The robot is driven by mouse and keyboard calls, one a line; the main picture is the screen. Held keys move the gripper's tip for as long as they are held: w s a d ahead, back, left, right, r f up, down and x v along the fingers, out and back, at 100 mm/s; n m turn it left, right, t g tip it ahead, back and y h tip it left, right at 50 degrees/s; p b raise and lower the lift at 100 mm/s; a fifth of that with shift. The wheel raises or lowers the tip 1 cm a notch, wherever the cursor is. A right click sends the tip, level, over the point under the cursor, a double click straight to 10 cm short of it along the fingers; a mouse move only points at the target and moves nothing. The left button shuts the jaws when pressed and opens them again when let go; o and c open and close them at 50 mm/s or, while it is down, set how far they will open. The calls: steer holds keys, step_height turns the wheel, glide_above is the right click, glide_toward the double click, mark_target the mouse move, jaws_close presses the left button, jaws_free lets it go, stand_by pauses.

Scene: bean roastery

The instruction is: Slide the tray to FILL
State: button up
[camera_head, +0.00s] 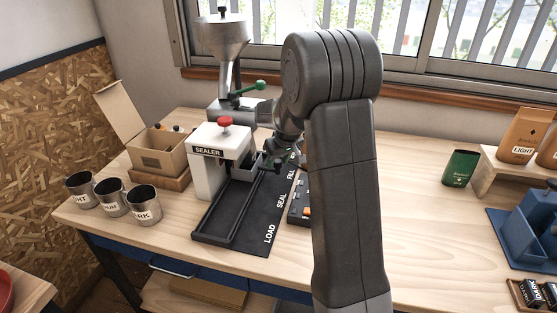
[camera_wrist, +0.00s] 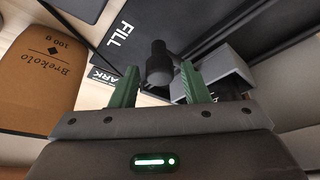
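My gripper (camera_head: 277,160) is low at the far part of the black track, beside the FILL end of its label strip. In the wrist view its two green fingers (camera_wrist: 160,88) stand apart on either side of a black round knob (camera_wrist: 158,62). Gaps show between the knob and both fingers. A grey block-like part (camera_wrist: 225,72), possibly the tray, lies by the right finger; whether the knob joins it is unclear. The black track (camera_head: 228,212) runs under the white sealer's side. The FILL label (camera_wrist: 124,38) is near the knob.
The white sealer (camera_head: 218,165) with a red knob stands left of the gripper. A metal hopper (camera_head: 224,40) is behind it. Several metal cups (camera_head: 113,197) and an open carton (camera_head: 158,148) stand at left. A brown pouch (camera_wrist: 48,75) lies at the wrist view's left. The near track is empty.

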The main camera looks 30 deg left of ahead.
jaws_close()
steer(key=shift+w+a+p, duration=0.15)
steer(key=shift+w+a, duration=0.15)
steer(key=shift+w, duration=0.6)
steer(key=shift+w+a+p, duration=0.15)
steer(key=shift+w+a, duration=0.1)
steer(key=shift+w, duration=0.65)
steer(key=shift+w+r, duration=0.1)
steer(key=shift+w, duration=0.05)
steer(key=shift+o, duration=1.2)
jaws_free()
steer(key=shift+w+a, duration=0.1)
steer(key=shift+w, duration=0.05)
steer(key=b+v, duration=0.1)
steer(key=v, duration=1.2)
steer(key=shift+r, duration=0.3)
